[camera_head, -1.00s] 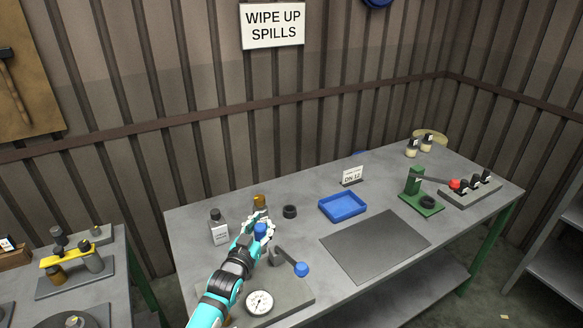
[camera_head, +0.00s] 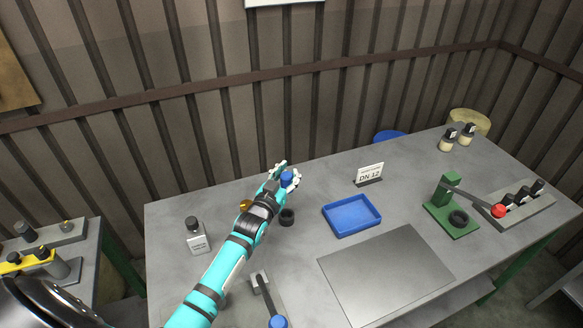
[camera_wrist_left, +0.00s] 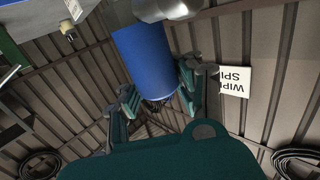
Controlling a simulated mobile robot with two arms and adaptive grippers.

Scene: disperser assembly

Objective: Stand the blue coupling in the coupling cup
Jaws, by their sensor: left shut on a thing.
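The blue coupling (camera_head: 287,179) is a short blue cylinder held in my left gripper (camera_head: 286,173), which is shut on it above the back of the table. In the left wrist view the coupling (camera_wrist_left: 144,55) sits between the gripper fingers (camera_wrist_left: 158,92), with a grey metallic part across its upper end. A small dark round cup (camera_head: 287,217), which looks like the coupling cup, stands on the table just below and in front of the gripper in the head view. The coupling is apart from it. My right gripper is not in view.
A blue tray (camera_head: 351,216) lies right of the cup, with a DN 12 sign (camera_head: 369,174) behind it. A green lever press (camera_head: 447,206) is further right.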

